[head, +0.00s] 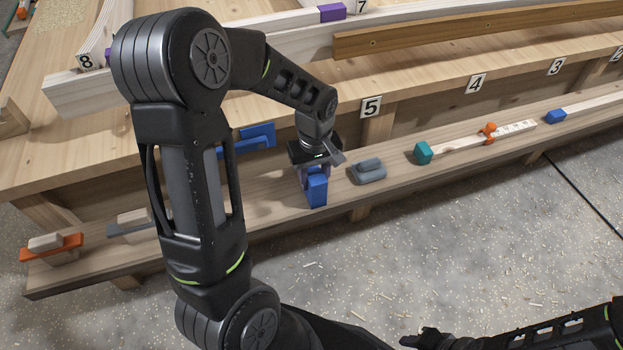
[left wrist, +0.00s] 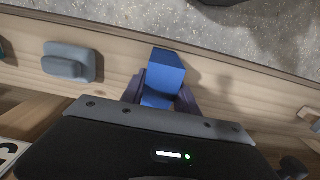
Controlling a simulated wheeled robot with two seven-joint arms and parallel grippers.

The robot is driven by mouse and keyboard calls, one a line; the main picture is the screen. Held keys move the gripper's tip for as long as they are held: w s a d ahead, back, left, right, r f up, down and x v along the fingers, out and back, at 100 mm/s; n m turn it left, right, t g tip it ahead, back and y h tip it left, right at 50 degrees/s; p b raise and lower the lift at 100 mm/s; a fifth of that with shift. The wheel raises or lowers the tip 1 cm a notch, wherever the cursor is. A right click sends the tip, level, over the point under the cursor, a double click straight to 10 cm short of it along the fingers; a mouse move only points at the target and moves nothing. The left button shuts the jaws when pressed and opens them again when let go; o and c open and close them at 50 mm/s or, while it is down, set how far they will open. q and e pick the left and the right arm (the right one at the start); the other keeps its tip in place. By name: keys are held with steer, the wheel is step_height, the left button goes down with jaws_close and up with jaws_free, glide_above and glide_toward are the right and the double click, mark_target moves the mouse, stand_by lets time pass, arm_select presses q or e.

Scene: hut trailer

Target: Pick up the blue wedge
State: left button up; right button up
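The blue wedge (head: 317,190) is at the front edge of the wooden shelf, below the number 5 label. My left gripper (head: 314,172) is directly above and around it, pointing down. In the left wrist view the blue wedge (left wrist: 164,75) sits between the two dark fingers (left wrist: 162,95), one close against each side with no clear gap. Part of the wedge is hidden by the fingers and gripper body. I cannot tell whether it is clear of the shelf. My right gripper (head: 425,340) shows at the bottom edge, dark and partly cut off, away from the wedge.
A grey-blue block piece (head: 368,171) lies just right of the wedge; a teal block (head: 423,153) is farther right. A blue clamp-like piece (head: 257,138) is behind my left arm. An orange piece (head: 50,247) is at the far left. The floor in front is open.

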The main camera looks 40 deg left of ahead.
arm_select(q)
jaws_close()
steer(key=shift+r, duration=0.15)
step_height(320, 180, up, 10)
steer(key=shift+f+p, duration=0.1)
steer(key=shift+p, duration=1.1)
